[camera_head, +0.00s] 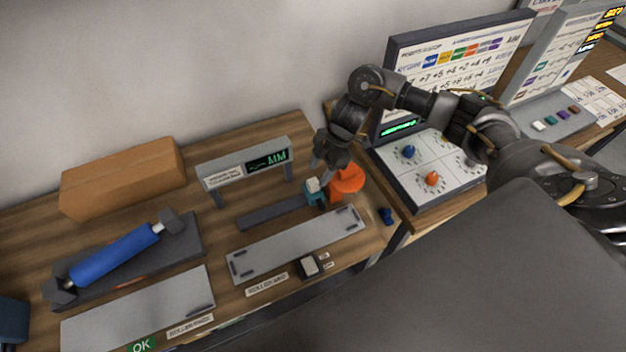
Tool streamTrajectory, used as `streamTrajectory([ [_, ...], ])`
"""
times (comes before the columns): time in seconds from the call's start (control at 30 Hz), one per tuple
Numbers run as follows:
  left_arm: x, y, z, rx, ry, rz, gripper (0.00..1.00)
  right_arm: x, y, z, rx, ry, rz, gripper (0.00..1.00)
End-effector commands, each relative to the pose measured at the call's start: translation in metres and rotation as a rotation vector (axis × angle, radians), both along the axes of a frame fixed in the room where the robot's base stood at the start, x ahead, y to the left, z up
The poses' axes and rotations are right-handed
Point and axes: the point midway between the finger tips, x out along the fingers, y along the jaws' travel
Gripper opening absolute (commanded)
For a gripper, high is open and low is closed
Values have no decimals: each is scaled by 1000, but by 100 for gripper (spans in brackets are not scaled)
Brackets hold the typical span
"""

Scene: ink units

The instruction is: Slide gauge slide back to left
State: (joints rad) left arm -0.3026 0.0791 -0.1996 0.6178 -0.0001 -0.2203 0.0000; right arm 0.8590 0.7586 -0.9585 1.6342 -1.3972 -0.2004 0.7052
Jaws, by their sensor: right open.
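The gauge stands on the wooden bench, with a grey bridge and a green "MM" display (243,163). A dark rail (270,214) runs below it. The slide (316,191), a small teal block with a pale top, sits at the rail's right end. My right gripper (322,176) points down over the slide, with its fingers at or just above the pale top; exact contact cannot be told. Its jaws are open. An orange round part (346,180) is right beside the slide. My left gripper is out of view.
A blue cylinder (115,254) lies in a dark cradle at left, before an orange-brown box (124,178). A grey plate (297,244) lies in front of the rail. A panel with blue and orange knobs (432,179) stands at right, under my right arm. The rail left of the slide is clear.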

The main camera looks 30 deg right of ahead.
Motion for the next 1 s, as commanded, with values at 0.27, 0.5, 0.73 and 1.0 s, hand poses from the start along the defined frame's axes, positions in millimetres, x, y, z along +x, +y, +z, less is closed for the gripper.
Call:
streamTrajectory([
  [0.27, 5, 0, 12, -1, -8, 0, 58, 0, 17, -38, 1, 1, -1, 49],
  [0.5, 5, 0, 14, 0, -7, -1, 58, 1, 20, -50, 0, -2, -1, 49],
  [0.73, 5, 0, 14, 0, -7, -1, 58, 1, 21, -50, 0, -2, -1, 46],
  [1.0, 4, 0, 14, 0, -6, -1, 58, 1, 20, -50, 1, -2, -1, 11],
])
